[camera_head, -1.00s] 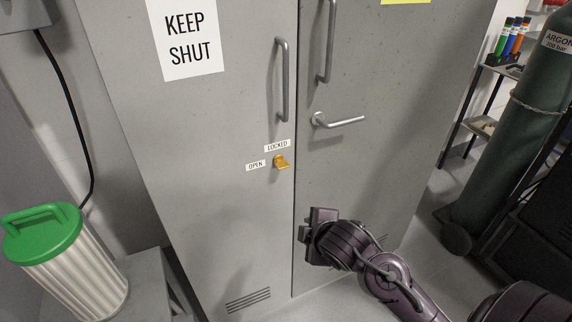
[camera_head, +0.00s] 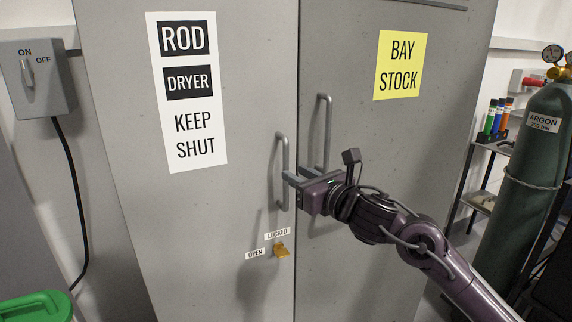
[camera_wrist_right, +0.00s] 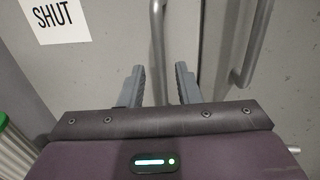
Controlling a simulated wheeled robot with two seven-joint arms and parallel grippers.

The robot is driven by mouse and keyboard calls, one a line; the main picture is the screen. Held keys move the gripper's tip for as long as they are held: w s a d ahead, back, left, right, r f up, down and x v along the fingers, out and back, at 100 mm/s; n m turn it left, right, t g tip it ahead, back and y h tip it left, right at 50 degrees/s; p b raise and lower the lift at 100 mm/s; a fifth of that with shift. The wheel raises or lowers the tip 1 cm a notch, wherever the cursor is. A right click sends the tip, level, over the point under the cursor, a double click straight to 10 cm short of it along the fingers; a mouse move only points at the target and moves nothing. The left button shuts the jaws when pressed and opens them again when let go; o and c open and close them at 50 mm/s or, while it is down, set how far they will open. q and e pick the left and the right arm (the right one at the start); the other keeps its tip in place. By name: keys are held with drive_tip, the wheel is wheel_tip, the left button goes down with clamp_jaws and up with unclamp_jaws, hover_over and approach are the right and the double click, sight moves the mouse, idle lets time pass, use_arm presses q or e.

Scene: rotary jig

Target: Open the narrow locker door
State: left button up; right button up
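The grey locker has two doors, both closed. The left door (camera_head: 130,150) has a long vertical bar handle (camera_head: 284,150) near the seam. The right door (camera_head: 450,120) has its own bar handle (camera_head: 325,130). My right gripper (camera_head: 291,179) is at the lower part of the left door's handle. In the right wrist view its fingers (camera_wrist_right: 158,85) are apart, with that handle (camera_wrist_right: 157,45) between them and gaps on both sides. My left gripper is out of view.
A switch box (camera_head: 35,75) with a hanging cable is on the left wall. A green lid (camera_head: 35,308) shows at bottom left. A green argon cylinder (camera_head: 525,190) and a small shelf (camera_head: 480,198) stand at right. My right arm hides the right door's lever.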

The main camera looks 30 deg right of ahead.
sight(288, 169)
drive_tip(key=w, duration=0.1)
drive_tip(key=w+p, duration=0.1)
drive_tip(key=w, duration=0.2)
drive_tip(key=shift+a+r+p, duration=0.15)
drive_tip(key=shift+a+p, duration=0.1)
drive_tip(key=shift+p, duration=0.05)
drive_tip(key=shift+w+a, duration=0.15)
drive_tip(key=shift+w, duration=0.4)
drive_tip(key=shift+f, duration=0.2)
clamp_jaws()
